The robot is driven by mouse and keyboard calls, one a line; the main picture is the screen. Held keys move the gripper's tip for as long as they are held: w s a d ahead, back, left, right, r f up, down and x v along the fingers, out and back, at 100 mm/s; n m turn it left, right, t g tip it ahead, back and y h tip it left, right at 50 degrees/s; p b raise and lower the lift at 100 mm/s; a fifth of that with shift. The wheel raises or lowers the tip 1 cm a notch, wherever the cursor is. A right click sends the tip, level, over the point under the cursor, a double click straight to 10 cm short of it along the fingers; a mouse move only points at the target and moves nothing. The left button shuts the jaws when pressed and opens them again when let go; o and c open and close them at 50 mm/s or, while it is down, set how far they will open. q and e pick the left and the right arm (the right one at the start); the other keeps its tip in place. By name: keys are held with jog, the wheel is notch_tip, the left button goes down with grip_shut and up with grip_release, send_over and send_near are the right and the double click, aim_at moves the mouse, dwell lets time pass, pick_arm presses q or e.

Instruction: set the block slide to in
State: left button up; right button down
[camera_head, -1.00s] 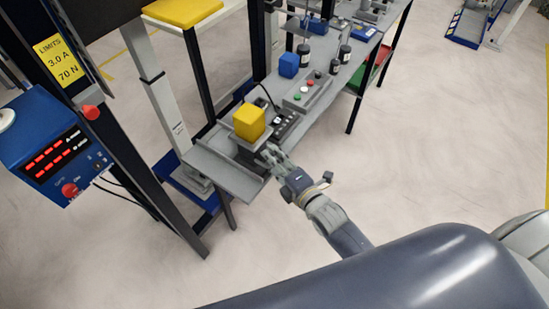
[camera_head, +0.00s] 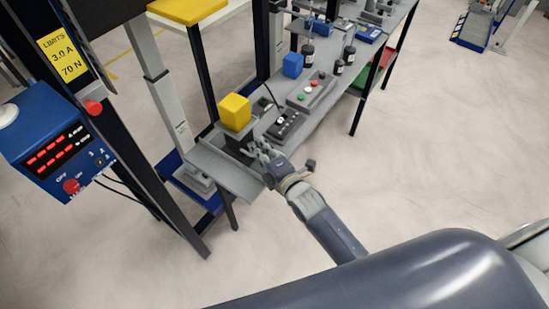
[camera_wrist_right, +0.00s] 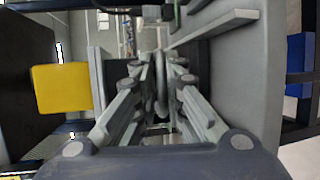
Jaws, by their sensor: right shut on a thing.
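The block slide carries a yellow block (camera_head: 235,111) at the near end of the grey workbench; the block also shows at the left of the right wrist view (camera_wrist_right: 60,88). It stands on a dark support above the grey plate (camera_head: 225,172). My right gripper (camera_head: 260,150) is at the bench edge, low and just right of the block. In the right wrist view its fingers (camera_wrist_right: 158,90) close around a thin grey upright handle (camera_wrist_right: 161,82). The fingers hide part of the handle. My left gripper is not in view.
A black control box (camera_head: 286,124) and a grey button box (camera_head: 311,93) stand behind the slide. A blue block (camera_head: 292,65) and dark jars (camera_head: 307,54) are farther along. A blue power supply (camera_head: 50,145) on a post is at left. Floor right of the bench is clear.

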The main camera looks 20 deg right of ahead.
jog(key=w+a, duration=0.1)
jog(key=w, duration=0.1)
jog(key=w+a+b, duration=0.1)
jog(key=w+a, duration=0.1)
jog(key=w+a+b, duration=0.1)
jog(key=shift+w+a+f, duration=0.3)
jog(key=shift+w+f, duration=0.05)
jog(key=shift+w, duration=0.05)
jog(key=shift+w+a+r, duration=0.1)
jog(key=shift+w+a, duration=0.15)
jog(key=c, duration=1.8)
grip_release()
jog(key=shift+o, duration=0.4)
jog(key=shift+w+a, duration=0.1)
jog(key=shift+w, duration=0.1)
jog(key=shift+r, duration=0.1)
